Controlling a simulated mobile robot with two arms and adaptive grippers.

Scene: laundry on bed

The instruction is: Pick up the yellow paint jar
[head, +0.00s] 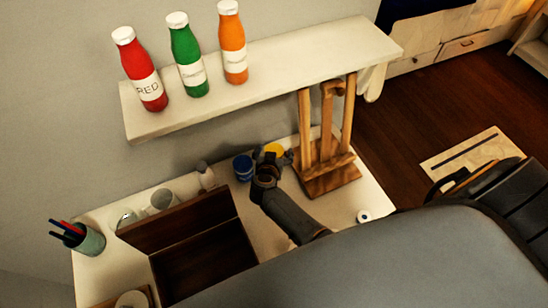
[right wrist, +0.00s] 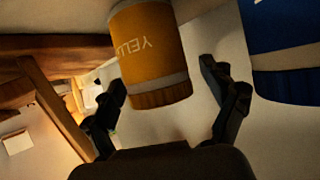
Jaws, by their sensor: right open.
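The yellow paint jar (head: 274,148) stands on the white desk near the wall; my right gripper partly hides it in the head view. In the right wrist view the jar (right wrist: 152,50) appears upside down with its label "YELL..." partly visible. My right gripper (head: 272,157) is open, with one finger on each side of the jar's near part. In the right wrist view my right gripper (right wrist: 163,80) shows gaps between both fingers and the jar. My left gripper is not in view.
A blue jar (head: 242,168) stands just left of the yellow one, and also shows in the wrist view (right wrist: 290,50). A wooden easel (head: 328,178) stands close on the right. An open brown box (head: 190,225) is at left. A shelf (head: 290,60) with paint bottles hangs above.

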